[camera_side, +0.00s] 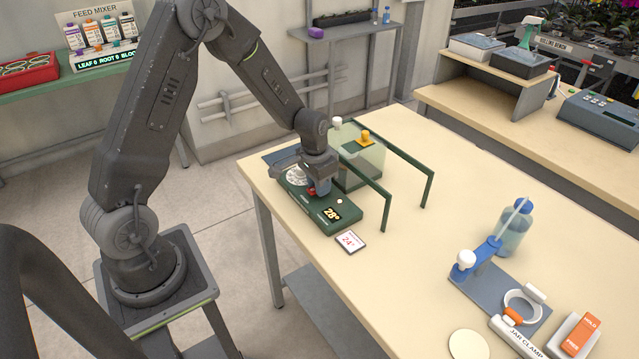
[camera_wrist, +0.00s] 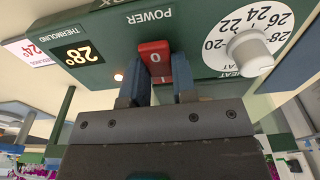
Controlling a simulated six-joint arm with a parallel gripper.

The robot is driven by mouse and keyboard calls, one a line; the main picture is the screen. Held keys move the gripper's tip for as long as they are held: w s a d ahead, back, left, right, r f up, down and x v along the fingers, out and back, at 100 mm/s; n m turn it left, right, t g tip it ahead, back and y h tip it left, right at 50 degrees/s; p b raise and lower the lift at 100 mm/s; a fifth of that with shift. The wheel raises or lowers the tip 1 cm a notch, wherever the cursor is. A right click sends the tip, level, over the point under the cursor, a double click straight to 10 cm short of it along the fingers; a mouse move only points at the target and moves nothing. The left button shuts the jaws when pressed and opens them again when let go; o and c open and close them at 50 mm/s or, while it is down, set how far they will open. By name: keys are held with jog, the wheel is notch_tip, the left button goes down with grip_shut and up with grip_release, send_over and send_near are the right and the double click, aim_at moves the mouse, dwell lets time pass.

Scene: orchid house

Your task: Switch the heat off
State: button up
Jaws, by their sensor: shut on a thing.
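A dark green control box (camera_side: 345,223) lies on the bench, with a display (camera_side: 332,213) reading 28°. In the wrist view its red power switch (camera_wrist: 155,58), marked 0 and 1, sits between my fingertips. My gripper (camera_wrist: 161,88) is shut on the switch; from the side my gripper (camera_side: 314,186) is down over the box and partly covers it. The heat dial (camera_wrist: 250,52) has a white knob and a scale with 20 to 28. A small indicator lamp (camera_wrist: 118,76) glows beside the switch.
A card (camera_side: 349,241) reading 24° lies before the box. A clear case (camera_side: 366,165) and green rails (camera_side: 388,192) stand close behind. A jar clamp stand (camera_side: 490,287) and a bottle (camera_side: 514,232) are at right. The bench middle is clear.

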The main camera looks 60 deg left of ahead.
aim_at(314, 189)
jog(key=o, duration=0.9)
jog(key=r, duration=0.4)
jog(key=s+r, duration=0.1)
jog(key=r, duration=0.8)
jog(key=shift+s+r, duration=0.25)
jog(key=shift+r, duration=0.15)
jog(key=shift+w, duration=0.1)
